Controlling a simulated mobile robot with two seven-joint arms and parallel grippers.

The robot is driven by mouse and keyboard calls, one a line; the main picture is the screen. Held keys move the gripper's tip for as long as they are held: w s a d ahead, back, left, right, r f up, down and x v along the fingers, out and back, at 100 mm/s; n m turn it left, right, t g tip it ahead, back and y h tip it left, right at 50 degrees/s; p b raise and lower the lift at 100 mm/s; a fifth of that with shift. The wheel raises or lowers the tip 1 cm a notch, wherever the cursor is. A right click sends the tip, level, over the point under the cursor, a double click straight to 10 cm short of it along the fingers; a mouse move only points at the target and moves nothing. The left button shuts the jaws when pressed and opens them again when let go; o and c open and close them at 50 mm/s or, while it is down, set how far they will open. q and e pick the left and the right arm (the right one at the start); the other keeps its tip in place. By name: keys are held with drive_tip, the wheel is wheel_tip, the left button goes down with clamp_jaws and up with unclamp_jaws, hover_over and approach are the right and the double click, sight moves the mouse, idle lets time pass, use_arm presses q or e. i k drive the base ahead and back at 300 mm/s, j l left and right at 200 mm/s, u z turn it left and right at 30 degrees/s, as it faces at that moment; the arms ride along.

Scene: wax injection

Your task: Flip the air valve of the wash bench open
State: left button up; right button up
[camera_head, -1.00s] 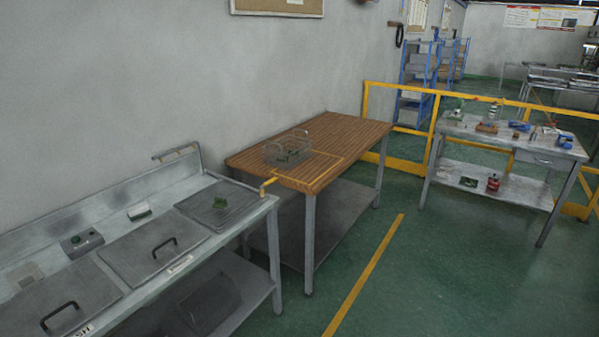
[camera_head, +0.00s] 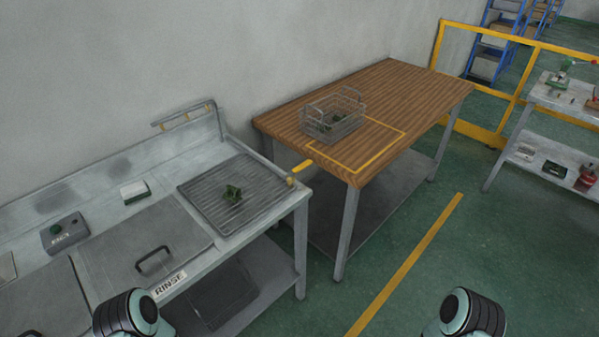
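The wash bench (camera_head: 88,181) is a grey metal bench on the left. A small yellow lever (camera_head: 302,166), which looks like the air valve's handle, sits at its right end by the corner. The lever lies nearly level and points out to the right, toward the wooden table. A brass-coloured fitting (camera_head: 291,181) is at its base. Neither of my grippers shows. Only a rounded part of each of my arms shows at the bottom edge, well below the lever, so I cannot see what the grippers hold.
A ribbed drain tray (camera_head: 262,205) with a green piece (camera_head: 233,194) lies beside the lever. A lid marked RINSE (camera_head: 120,235) is left of it. A wooden table (camera_head: 425,88) with a wire basket (camera_head: 335,125) stands close right. Open green floor (camera_head: 470,270) lies in front.

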sight(298, 168)
drive_tip(key=i+u, duration=0.15)
drive_tip(key=l+u, duration=0.1)
drive_tip(key=u, duration=0.65)
drive_tip(key=l+u, duration=0.15)
drive_tip(key=u, duration=0.6)
drive_tip(key=k+l+u, duration=0.1)
drive_tip(key=l+u, duration=0.25)
drive_tip(key=k+l+u, duration=0.15)
drive_tip(key=u, duration=0.2)
drive_tip(key=k+l+u, duration=0.15)
drive_tip(key=l+u, duration=0.2)
drive_tip(key=k+l+u, duration=0.5)
drive_tip(key=k+l, duration=0.15)
drive_tip(key=k, duration=0.15)
drive_tip(key=k+l, duration=0.25)
drive_tip(key=k, duration=0.15)
drive_tip(key=k+l, duration=0.2)
drive_tip(key=k, duration=0.15)
